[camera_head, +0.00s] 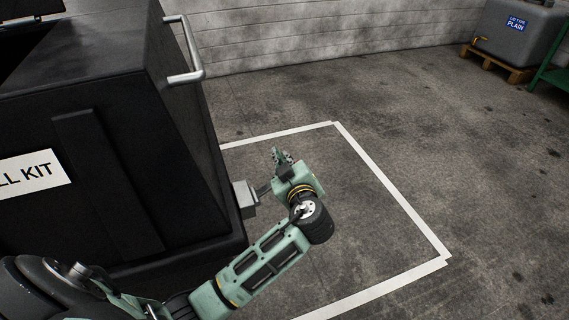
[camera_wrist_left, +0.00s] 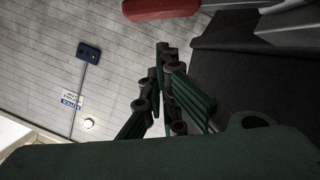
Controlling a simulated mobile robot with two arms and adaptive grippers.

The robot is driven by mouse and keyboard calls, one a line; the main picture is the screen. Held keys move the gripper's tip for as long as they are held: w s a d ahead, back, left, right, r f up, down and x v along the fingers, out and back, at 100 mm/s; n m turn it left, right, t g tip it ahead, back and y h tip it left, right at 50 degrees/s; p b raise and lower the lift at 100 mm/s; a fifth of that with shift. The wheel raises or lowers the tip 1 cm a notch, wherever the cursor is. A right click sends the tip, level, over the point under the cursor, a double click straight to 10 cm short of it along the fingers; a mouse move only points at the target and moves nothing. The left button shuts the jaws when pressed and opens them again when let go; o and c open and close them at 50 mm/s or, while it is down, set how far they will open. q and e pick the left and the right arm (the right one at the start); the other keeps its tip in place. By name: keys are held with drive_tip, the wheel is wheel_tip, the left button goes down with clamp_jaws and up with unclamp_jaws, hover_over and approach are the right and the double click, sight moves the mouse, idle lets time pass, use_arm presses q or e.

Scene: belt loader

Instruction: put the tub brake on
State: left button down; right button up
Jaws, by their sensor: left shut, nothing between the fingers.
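The tub is a large black bin (camera_head: 85,125) with a white label ending in "LL KIT", at the left of the head view. A grey bracket (camera_head: 245,194) sits low on its right side, with a thin bar running toward my gripper. In the left wrist view, a red grip (camera_wrist_left: 160,8) and a grey metal part (camera_wrist_left: 285,18) show at the top beside the black tub wall (camera_wrist_left: 235,75); they look like the brake lever. My left gripper (camera_head: 280,155) is shut and empty, just right of the bracket; its fingers (camera_wrist_left: 165,55) are below the red grip in the wrist picture, apparently apart from it.
A metal push handle (camera_head: 188,50) sticks out from the tub's upper right edge. White floor lines (camera_head: 390,190) mark a bay, with clear floor to the right. A grey tank (camera_head: 518,32) on a pallet (camera_head: 497,66) stands at the back right.

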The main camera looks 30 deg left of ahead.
use_arm(q)
drive_tip(key=shift+w+d+f, duration=0.2)
drive_tip(key=shift+f, duration=0.25)
drive_tip(key=shift+w+d+f, duration=0.15)
drive_tip(key=shift+f, duration=0.3)
use_arm(e)
drive_tip(key=shift+v, duration=0.75)
drive_tip(key=shift+s+d, duration=0.1)
